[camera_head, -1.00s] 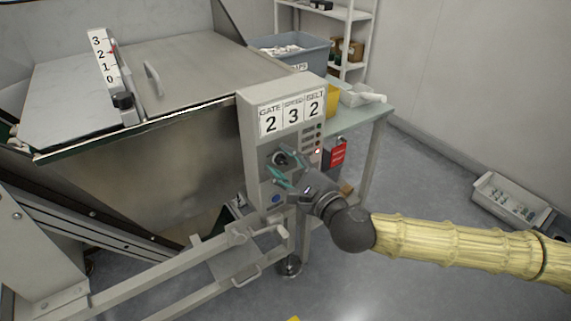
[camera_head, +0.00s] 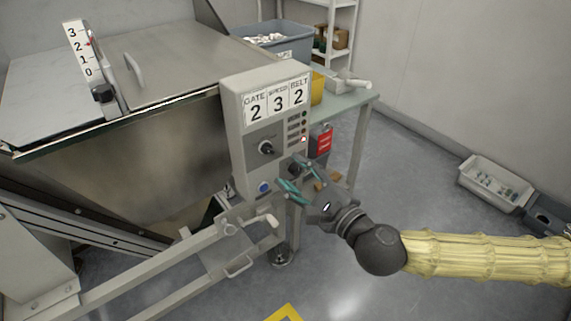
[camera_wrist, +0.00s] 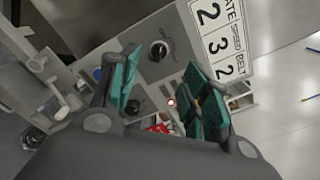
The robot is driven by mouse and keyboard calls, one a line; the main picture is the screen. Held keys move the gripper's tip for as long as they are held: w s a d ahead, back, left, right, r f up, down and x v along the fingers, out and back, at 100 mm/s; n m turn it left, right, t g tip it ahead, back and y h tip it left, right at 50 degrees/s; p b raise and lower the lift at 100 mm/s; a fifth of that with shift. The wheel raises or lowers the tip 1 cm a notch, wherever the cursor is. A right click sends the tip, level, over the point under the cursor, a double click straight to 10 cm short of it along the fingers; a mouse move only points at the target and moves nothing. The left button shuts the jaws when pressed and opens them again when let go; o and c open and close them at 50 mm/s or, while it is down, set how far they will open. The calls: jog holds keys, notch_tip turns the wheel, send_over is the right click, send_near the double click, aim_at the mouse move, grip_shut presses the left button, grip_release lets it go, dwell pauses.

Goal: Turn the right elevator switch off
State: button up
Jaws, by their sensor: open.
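The grey control box (camera_head: 236,130) carries a dark upper rotary knob (camera_head: 266,148) and a second dark knob (camera_head: 294,169) lower right, partly hidden by my fingers. No readable label shows which knob is the elevator switch. My gripper (camera_head: 299,180) is open, its teal fingertips in front of the lower right of the panel, close to the lower knob. In the wrist view, the upper knob (camera_wrist: 159,50) and lower knob (camera_wrist: 133,105) show between and behind the fingers. Contact cannot be told. A red lamp (camera_wrist: 171,102) is lit.
A blue button (camera_head: 263,187) sits low on the box. Plates above read gate 2, speed 3, belt 2. A metal hopper (camera_head: 165,150) stands left, a rail frame (camera_head: 190,255) below. A red tag (camera_head: 324,141) hangs right of the box. Open floor lies right.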

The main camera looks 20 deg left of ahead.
jog(key=shift+v, duration=1.35)
